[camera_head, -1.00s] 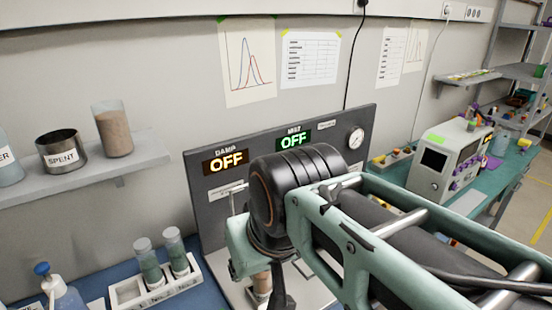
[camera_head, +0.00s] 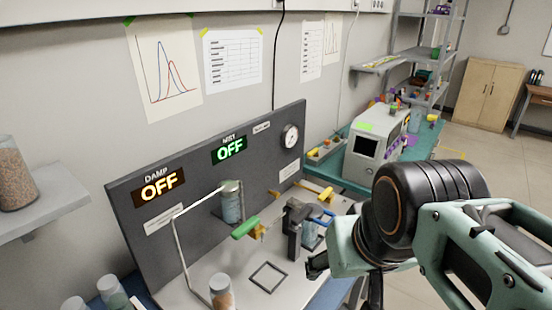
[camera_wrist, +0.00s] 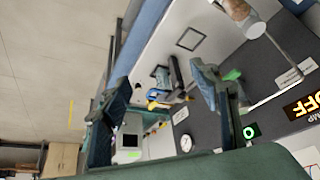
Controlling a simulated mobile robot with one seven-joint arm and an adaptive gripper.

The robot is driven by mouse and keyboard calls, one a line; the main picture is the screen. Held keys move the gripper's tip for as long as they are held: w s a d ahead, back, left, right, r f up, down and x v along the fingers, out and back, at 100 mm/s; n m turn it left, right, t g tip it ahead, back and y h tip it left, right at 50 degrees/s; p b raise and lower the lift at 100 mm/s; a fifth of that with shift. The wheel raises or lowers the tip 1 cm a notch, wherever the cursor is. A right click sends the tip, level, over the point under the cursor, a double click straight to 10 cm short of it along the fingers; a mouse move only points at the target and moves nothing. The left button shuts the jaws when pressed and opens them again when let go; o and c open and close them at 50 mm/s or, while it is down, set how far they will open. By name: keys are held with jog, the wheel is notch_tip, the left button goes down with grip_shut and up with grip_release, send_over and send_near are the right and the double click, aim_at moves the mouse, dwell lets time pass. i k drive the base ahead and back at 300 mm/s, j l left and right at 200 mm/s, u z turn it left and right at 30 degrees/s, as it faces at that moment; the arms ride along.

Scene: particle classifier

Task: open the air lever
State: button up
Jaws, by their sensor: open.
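A green-handled lever (camera_head: 245,228) with a yellow part stands at the front of the grey panel, beside a clear cylinder (camera_head: 231,205). A yellow lever-like piece (camera_head: 318,191) lies further right, below the gauge. I cannot tell by label which is the air lever. My gripper (camera_head: 318,265) is at the board's right front edge, apart from both levers, with its fingers partly hidden by the wrist. In the wrist view, my open gripper (camera_wrist: 160,112) has nothing between its fingertips.
The grey panel (camera_head: 120,205) has DAMP and MIST displays reading OFF and a round gauge (camera_head: 290,137). A dark upright block (camera_head: 295,228) and a blue frame (camera_head: 322,217) stand near my gripper. A thin bent rod (camera_head: 180,250) rises at left. A square outline (camera_head: 268,276) marks bare board.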

aim_at(328, 192)
jog(key=z, duration=0.3)
jog(key=i+l+u, duration=0.1)
jog(key=i+l, duration=0.35)
jog(key=i+l+u, duration=0.1)
jog(key=i+l, duration=0.35)
jog(key=l, duration=0.15)
jog(key=i+l, duration=0.4)
jog(key=l, duration=0.2)
jog(key=i+l, duration=0.1)
jog(key=l, duration=0.65)
jog(key=j, duration=0.75)
jog(key=k+u, duration=0.05)
